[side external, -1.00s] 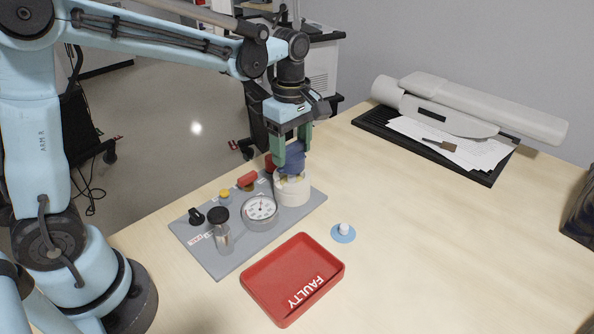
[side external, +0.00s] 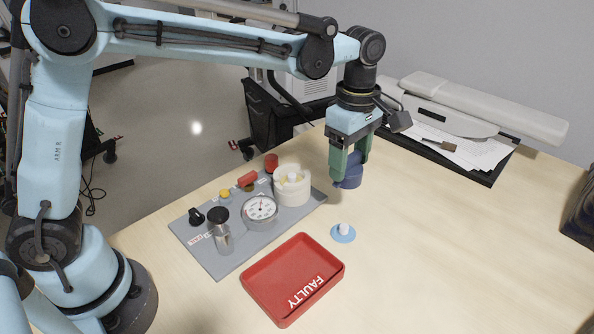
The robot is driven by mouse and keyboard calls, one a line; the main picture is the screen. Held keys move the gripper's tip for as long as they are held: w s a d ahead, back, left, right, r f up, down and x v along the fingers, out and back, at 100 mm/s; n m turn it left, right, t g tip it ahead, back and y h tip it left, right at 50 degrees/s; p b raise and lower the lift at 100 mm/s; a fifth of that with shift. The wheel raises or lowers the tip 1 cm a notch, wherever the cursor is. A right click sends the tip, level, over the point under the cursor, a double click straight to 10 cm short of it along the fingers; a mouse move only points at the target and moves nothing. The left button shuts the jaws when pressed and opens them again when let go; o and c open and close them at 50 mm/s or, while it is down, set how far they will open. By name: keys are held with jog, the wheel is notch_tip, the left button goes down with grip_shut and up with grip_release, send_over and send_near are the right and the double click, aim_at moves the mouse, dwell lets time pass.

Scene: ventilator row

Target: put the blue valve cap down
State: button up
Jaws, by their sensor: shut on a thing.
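My gripper (side external: 347,172) is shut on the blue valve cap (side external: 349,178) in the side external view. The cap is off the white cylindrical valve body (side external: 291,186), to the right of it, and appears held above the table. The green fingers hide part of the cap. The valve body stands on the grey panel (side external: 237,257) with its top uncovered, and a small white part shows in it. A small blue disc with a white peg (side external: 343,233) sits on the table in front of the gripper.
A red tray marked FAULTY (side external: 307,242) lies in front of the panel. The panel also carries a gauge (side external: 260,209), a clear jar (side external: 222,239) and several knobs. A grey machine (side external: 470,107) and papers lie at the back right. The table's right middle is clear.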

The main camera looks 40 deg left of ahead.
jog(key=d, duration=0.9)
jog(key=w+a+f, duration=0.4)
jog(key=w+a, duration=0.1)
jog(key=w+a+f, duration=0.2)
jog(key=w+a, duration=0.1)
jog(key=shift+f, duration=2.3)
jog(key=shift+f, duration=0.2)
jog(key=shift+f, duration=0.15)
jog(key=o, duration=0.9)
jog(key=shift+o, duration=0.2)
